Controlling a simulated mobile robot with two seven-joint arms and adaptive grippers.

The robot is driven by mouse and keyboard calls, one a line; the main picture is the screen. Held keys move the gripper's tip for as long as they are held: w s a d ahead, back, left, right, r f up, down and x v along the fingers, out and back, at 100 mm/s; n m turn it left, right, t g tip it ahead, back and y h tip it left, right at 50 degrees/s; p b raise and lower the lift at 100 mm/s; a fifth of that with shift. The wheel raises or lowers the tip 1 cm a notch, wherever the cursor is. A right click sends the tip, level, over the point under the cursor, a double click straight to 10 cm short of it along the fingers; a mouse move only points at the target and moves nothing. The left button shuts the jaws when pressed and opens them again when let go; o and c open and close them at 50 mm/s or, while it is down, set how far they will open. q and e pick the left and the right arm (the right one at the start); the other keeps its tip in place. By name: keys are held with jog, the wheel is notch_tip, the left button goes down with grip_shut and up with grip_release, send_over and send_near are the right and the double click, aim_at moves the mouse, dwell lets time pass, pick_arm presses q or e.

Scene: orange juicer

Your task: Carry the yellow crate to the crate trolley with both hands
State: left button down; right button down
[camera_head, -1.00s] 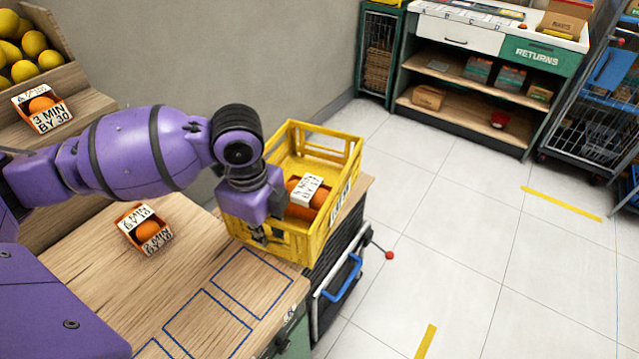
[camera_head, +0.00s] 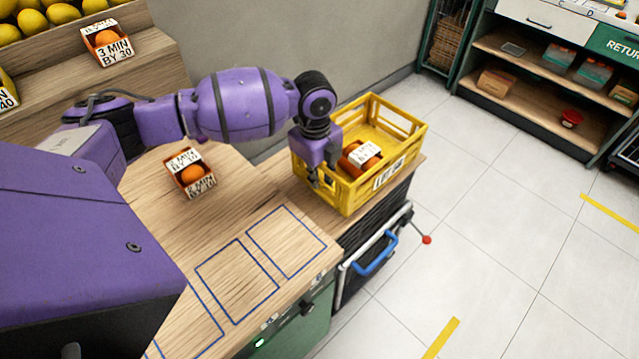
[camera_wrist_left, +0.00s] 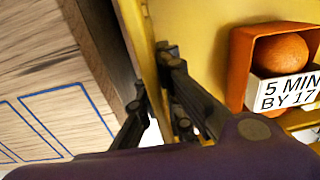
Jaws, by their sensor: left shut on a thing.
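The yellow crate (camera_head: 349,194) is in the head view, near the right end of the wooden counter and above a black stand. It holds an orange carton of oranges with a white label (camera_head: 365,155). My left gripper (camera_head: 318,182) is at the crate's near left wall. In the left wrist view the fingers (camera_wrist_left: 150,85) are shut on that yellow wall (camera_wrist_left: 188,28), with the carton (camera_wrist_left: 240,62) inside to the right. My right gripper is not in view. I cannot tell for sure which thing is the crate trolley.
Another carton of oranges (camera_head: 193,175) stands on the counter (camera_head: 160,235), behind blue outlined squares. A black stand with a blue handle (camera_head: 376,255) and a red knob (camera_head: 427,240) is below the crate. Open tiled floor (camera_head: 510,240) lies right, with shelves (camera_head: 525,95) beyond.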

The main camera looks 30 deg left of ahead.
pick_arm(q)
jog(key=shift+w+a+f, duration=0.15)
jog(key=shift+w+f, duration=0.5)
jog(key=shift+f, duration=1.35)
jog(key=shift+f, duration=0.15)
jog(key=c, duration=1.9)
grip_release()
jog(key=shift+s+f, duration=0.1)
jog(key=shift+s, duration=0.05)
notch_tip(320, 180, up, 12)
jog(key=shift+s+r, duration=0.15)
